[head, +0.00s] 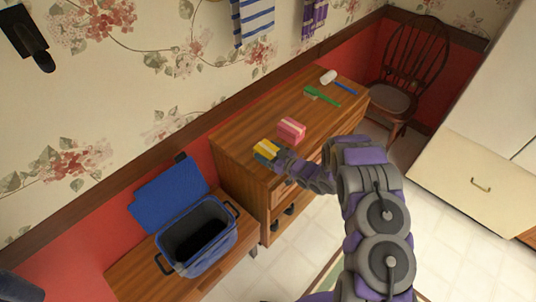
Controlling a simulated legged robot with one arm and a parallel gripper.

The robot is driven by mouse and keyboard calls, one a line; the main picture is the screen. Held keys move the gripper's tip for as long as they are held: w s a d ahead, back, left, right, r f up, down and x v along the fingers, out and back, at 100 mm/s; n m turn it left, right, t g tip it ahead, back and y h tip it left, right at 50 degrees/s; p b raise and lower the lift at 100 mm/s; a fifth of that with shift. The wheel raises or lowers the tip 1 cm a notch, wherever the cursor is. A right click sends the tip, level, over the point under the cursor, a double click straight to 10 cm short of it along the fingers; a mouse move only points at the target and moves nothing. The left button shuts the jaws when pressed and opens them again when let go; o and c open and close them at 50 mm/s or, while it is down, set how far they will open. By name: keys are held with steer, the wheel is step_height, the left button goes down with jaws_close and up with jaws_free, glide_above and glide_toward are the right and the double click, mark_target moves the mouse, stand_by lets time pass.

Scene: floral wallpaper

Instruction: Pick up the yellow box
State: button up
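The yellow box (266,147) is at the near left end of the wooden dresser top, with a paler band across it. My arm reaches in from the lower right, and my gripper (272,155) is right at the box, overlapping its near right side. The fingers are small and dark here and partly merge with the box. I cannot tell whether they are closed on it, or whether the box is touching the dresser top.
A pink box (291,130) stands close behind the yellow one on the dresser (245,129). A green brush (322,97), a white roller (328,77) and a blue-handled item (345,88) lie farther back. A blue open-lidded bin (208,262) stands on the lower bench at left.

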steer(key=c, duration=0.7)
